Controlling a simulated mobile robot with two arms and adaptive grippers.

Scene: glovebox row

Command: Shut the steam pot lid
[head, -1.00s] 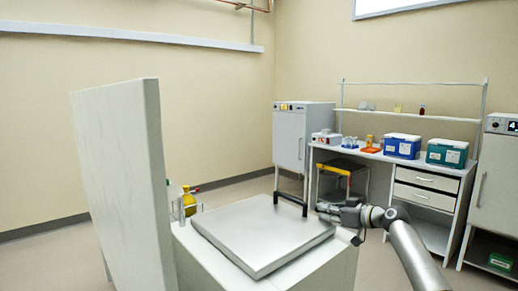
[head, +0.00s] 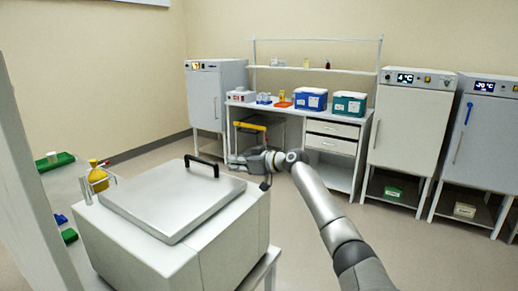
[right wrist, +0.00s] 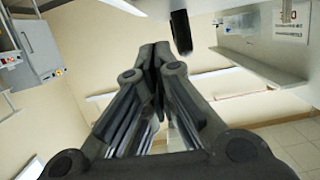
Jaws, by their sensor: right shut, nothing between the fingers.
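The steam pot is a white box (head: 225,232) at the lower left of the head view. Its flat silver lid (head: 165,203) lies over the top, close to level; I cannot tell whether a small gap is left under it. A black bar handle (head: 203,162) stands at the lid's far right edge. My right gripper (head: 232,161) is shut and empty, just right of the handle and lid corner. In the right wrist view the shut fingertips (right wrist: 158,54) show, with a dark bar, likely the handle (right wrist: 181,32), beyond them. My left gripper is not in view.
A tall pale panel (head: 30,200) stands at the left edge. A yellow bottle (head: 98,177) stands behind the pot. A bench (head: 285,109) with blue (head: 311,99) and teal (head: 348,104) boxes and several white cabinets line the far side. The floor at right is open.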

